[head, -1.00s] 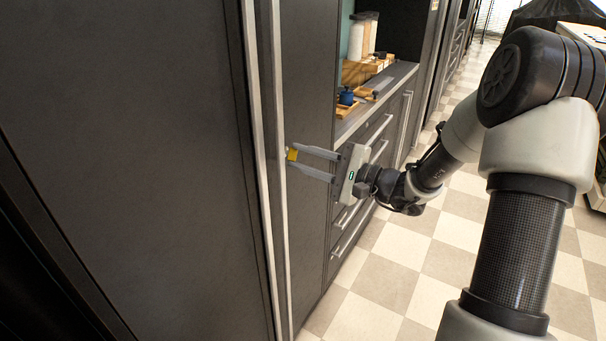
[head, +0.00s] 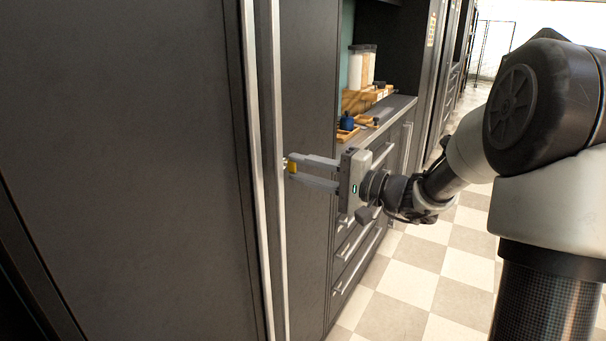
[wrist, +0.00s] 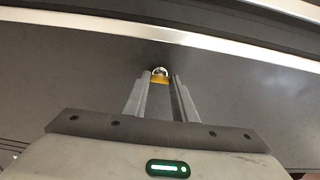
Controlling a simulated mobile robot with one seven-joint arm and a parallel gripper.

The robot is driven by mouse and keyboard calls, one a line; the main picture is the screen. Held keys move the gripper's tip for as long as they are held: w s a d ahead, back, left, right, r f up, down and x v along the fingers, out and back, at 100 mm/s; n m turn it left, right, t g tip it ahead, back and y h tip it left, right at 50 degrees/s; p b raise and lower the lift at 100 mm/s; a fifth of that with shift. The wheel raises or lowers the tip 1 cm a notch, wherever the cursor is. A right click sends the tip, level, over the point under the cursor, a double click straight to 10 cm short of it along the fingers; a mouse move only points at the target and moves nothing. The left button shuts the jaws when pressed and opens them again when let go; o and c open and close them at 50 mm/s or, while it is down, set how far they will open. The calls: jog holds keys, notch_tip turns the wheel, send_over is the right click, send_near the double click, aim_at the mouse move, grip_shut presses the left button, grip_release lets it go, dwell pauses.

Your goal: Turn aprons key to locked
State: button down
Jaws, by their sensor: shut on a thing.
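The key shows as a small yellow piece (head: 291,167) at the dark cabinet door, just right of the long metal handles. In the wrist view the yellow key (wrist: 160,79) sits between the fingertips, with a round silver lock (wrist: 160,70) just beyond it. My gripper (head: 293,172) is shut on the key, its two grey fingers reaching left to the door face. In the head view the lock is mostly hidden by the key and fingertips. The lettering and exact turn angle of the key are too small to tell.
Two tall metal handles (head: 264,170) run vertically beside the key. To the right, a counter (head: 395,107) holds wooden trays, a blue jar (head: 347,121) and white containers (head: 361,66), above drawers with bar handles. The checkered floor (head: 440,265) is clear.

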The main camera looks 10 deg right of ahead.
jog(key=c, duration=1.4)
grip_release()
jog(key=shift+c, duration=0.2)
jog(key=shift+d, duration=0.1)
jog(key=p+v, duration=0.2)
jog(key=v, duration=1.5)
jog(key=shift+s, duration=0.15)
